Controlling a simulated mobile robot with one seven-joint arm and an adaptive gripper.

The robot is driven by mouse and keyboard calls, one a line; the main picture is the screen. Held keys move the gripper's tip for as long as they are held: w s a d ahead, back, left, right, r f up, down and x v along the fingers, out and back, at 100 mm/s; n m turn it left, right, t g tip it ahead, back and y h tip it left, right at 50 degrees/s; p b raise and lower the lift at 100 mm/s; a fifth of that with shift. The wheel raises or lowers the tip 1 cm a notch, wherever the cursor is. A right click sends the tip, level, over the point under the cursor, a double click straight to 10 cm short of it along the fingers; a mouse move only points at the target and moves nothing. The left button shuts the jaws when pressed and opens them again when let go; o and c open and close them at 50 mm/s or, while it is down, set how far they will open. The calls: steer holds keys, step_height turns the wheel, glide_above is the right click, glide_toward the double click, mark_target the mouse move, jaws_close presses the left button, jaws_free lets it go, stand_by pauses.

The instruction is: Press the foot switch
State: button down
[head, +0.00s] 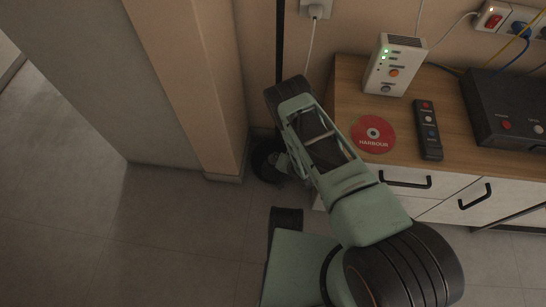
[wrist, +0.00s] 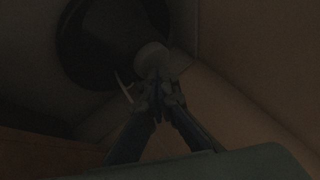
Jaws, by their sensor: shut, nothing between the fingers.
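A black round base (head: 264,163) stands on the floor in the corner between the wall and the cabinet, with a thin black pole (head: 280,45) above it. In the wrist view the dark disc (wrist: 92,40) fills the upper left. A small pale round piece (wrist: 152,55), perhaps the foot switch, shows at its edge, just beyond my fingertips. My gripper (wrist: 158,88) is shut and empty, pointing at this piece. I cannot tell whether they touch. In the head view my arm hides most of the gripper and part of the base.
The wooden cabinet (head: 345,78) stands close on the right, with a white router (head: 394,66), a red disc (head: 373,134), a remote (head: 427,130) and a dark box (head: 510,110) on top. A wall corner (head: 196,80) is close on the left. Open floor (head: 90,240) lies further left.

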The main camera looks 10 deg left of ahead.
steer(key=shift+f, duration=0.35)
steer(key=shift+s+r, duration=0.1)
steer(key=shift+d+r, duration=0.1)
steer(key=shift+r, duration=0.1)
stand_by(0.4)
step_height(320, 180, up, 6)
steer(key=p, duration=0.5)
steer(key=shift+r, duration=0.15)
